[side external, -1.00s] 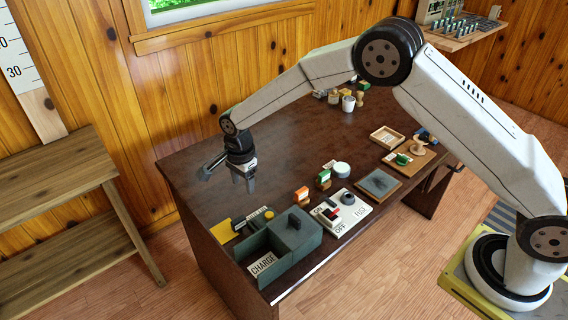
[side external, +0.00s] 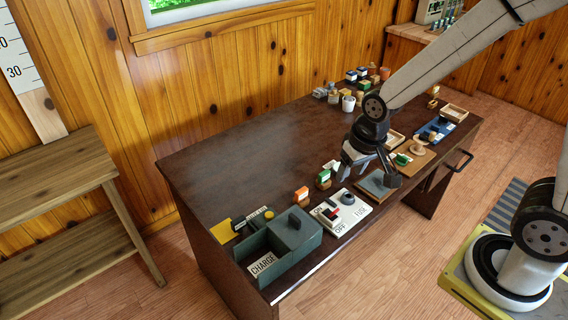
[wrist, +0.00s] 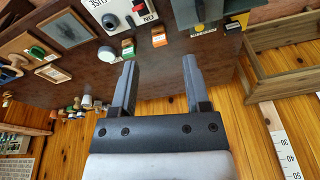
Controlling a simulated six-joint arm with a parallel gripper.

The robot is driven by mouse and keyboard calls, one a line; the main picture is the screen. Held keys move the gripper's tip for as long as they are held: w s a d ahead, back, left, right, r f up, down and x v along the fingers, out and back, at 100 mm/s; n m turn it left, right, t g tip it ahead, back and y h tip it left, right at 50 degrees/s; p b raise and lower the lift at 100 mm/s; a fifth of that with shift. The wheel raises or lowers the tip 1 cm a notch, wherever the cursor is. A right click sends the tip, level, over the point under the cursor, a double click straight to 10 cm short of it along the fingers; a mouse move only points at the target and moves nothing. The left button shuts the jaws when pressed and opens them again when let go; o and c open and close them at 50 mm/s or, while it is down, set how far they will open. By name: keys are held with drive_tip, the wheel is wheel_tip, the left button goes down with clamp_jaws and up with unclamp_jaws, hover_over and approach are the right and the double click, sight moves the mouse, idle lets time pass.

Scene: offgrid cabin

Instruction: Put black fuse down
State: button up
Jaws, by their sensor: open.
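My gripper (side external: 368,172) is above the right front part of the dark desk, close to a framed dark pad (side external: 372,189). Its two fingers are apart, and nothing shows between them in the wrist view (wrist: 160,85). A white panel lettered FUSE and OFF (side external: 362,213) lies to the left of the gripper. It carries a black round piece (side external: 347,198) and red and black parts; the panel also shows in the wrist view (wrist: 140,28). I cannot tell which black part is the fuse.
A grey-green box labelled CHARGE (side external: 310,245) stands at the front left. Orange (side external: 301,194) and green (side external: 323,179) blocks stand behind the panel. A wooden board with a green piece (side external: 413,168) and a blue tray (side external: 449,124) lie to the right. The back left desktop is clear.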

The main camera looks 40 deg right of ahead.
drive_tip(key=s+n, duration=0.1)
drive_tip(key=s, duration=0.1)
drive_tip(key=s+d+n, duration=0.1)
drive_tip(key=s, duration=0.1)
drive_tip(key=shift+s+d+f, duration=0.1)
drive_tip(key=shift+s+d, duration=0.05)
drive_tip(key=shift+s, duration=0.2)
